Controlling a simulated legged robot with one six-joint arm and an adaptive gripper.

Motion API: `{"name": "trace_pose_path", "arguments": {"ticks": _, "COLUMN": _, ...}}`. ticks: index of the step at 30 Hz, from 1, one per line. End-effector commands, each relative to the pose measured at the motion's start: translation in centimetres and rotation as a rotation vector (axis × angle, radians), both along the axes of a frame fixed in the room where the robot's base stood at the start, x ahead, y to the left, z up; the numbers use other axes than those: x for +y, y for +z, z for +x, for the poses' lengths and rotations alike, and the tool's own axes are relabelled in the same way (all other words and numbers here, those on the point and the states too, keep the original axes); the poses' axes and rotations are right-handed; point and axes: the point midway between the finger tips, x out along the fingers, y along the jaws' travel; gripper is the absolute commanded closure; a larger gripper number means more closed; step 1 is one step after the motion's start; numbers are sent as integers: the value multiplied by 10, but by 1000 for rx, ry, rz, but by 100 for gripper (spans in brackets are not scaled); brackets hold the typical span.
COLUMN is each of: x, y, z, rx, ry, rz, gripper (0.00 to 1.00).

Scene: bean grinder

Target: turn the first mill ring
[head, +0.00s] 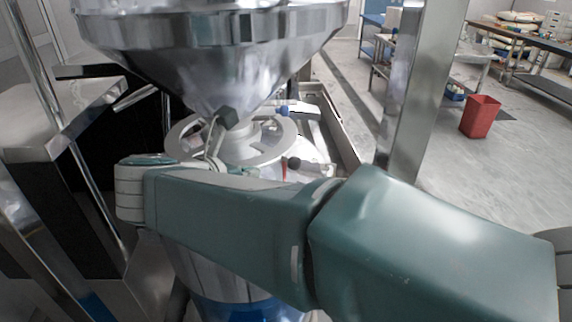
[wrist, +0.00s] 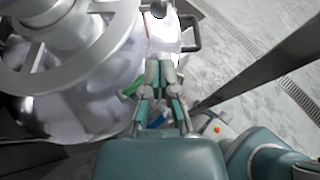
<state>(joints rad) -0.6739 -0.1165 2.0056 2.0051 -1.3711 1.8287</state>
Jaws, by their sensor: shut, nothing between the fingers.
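The mill ring is a pale grey spoked wheel (head: 277,150) around the neck below the steel hopper in the head view. Part of it also shows large at the upper left of the wrist view (wrist: 97,55). My gripper (wrist: 160,72) is shut and empty in the wrist view, its fingertips close together. It is to the right of the ring in that picture, apart from its rim and over the pale machine body. In the head view I cannot make out the fingertips; my arm crosses in front of the machine and hides part of the lower body.
The steel hopper (head: 215,50) hangs close above the ring. A dark knob (head: 228,118) stands in front of the ring. A metal post (head: 410,90) rises to the right. A red bin (head: 480,117) stands on the open floor at the right.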

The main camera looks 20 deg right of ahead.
Motion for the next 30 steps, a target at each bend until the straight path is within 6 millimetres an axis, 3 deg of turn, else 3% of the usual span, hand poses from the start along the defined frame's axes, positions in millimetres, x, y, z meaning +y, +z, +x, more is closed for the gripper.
{"name": "trace_pose_path", "arguments": {"ticks": 19, "x": -76, "y": -52, "z": 69, "rx": 1, "ry": -3, "rz": -3, "gripper": 100}}
{"name": "trace_pose_path", "arguments": {"ticks": 30, "x": -88, "y": -60, "z": 81, "rx": -3, "ry": 0, "rz": -1, "gripper": 100}}
